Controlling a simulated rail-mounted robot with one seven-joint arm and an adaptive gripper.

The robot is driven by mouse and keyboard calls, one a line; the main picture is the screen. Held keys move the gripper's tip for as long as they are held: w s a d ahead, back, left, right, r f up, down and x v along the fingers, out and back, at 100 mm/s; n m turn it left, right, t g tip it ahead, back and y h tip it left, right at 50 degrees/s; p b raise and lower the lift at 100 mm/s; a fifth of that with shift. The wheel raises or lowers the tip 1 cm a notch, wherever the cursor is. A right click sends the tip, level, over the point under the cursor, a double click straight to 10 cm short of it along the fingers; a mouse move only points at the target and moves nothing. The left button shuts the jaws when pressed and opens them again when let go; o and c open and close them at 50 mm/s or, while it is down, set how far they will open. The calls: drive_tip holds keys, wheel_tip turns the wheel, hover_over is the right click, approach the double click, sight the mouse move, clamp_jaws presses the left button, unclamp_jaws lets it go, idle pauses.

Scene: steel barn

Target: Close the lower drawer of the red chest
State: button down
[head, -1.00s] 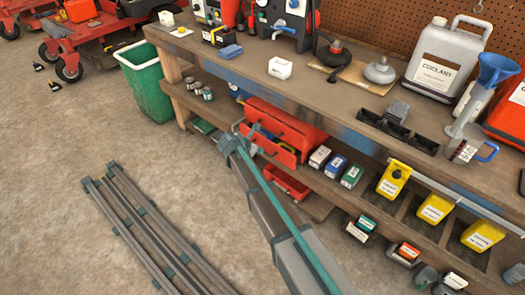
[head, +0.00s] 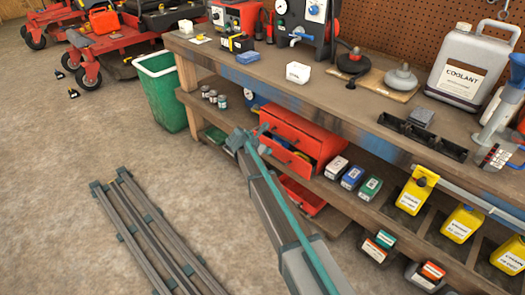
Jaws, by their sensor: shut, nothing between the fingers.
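The red chest (head: 297,128) stands on the shelf under the workbench. Its lower drawer (head: 286,159) is pulled out toward the aisle, with a dark handle on its red front. Some blue and yellow contents show behind that front. My gripper (head: 238,142) is shut and empty, just left of the drawer front in the picture. My arm crosses in front of the drawer's left side and hides part of it. I cannot tell whether the gripper touches the drawer; a gap seems to show between them.
Small labelled boxes (head: 352,177) stand right of the chest. A red tray (head: 304,194) sits on the level below. The workbench top (head: 260,72) overhangs the chest. A green bin (head: 162,92) and bundled grey rails (head: 150,235) stand or lie to the left, with open floor between.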

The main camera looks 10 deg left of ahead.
sight(282, 150)
drive_tip(key=x, duration=0.4)
drive_tip(key=w+r+x, duration=0.1)
drive_tip(key=x, duration=0.2)
drive_tip(key=shift+d+r, duration=0.1)
drive_tip(key=shift+d, duration=0.15)
drive_tip(key=shift+w+d, duration=0.45)
drive_tip(key=shift+w, duration=0.2)
drive_tip(key=shift+w+d+p, duration=0.3)
drive_tip(key=shift+w+p, duration=0.05)
drive_tip(key=shift+w, duration=0.2)
drive_tip(key=shift+w+d+p, duration=0.35)
drive_tip(key=shift+w, duration=0.2)
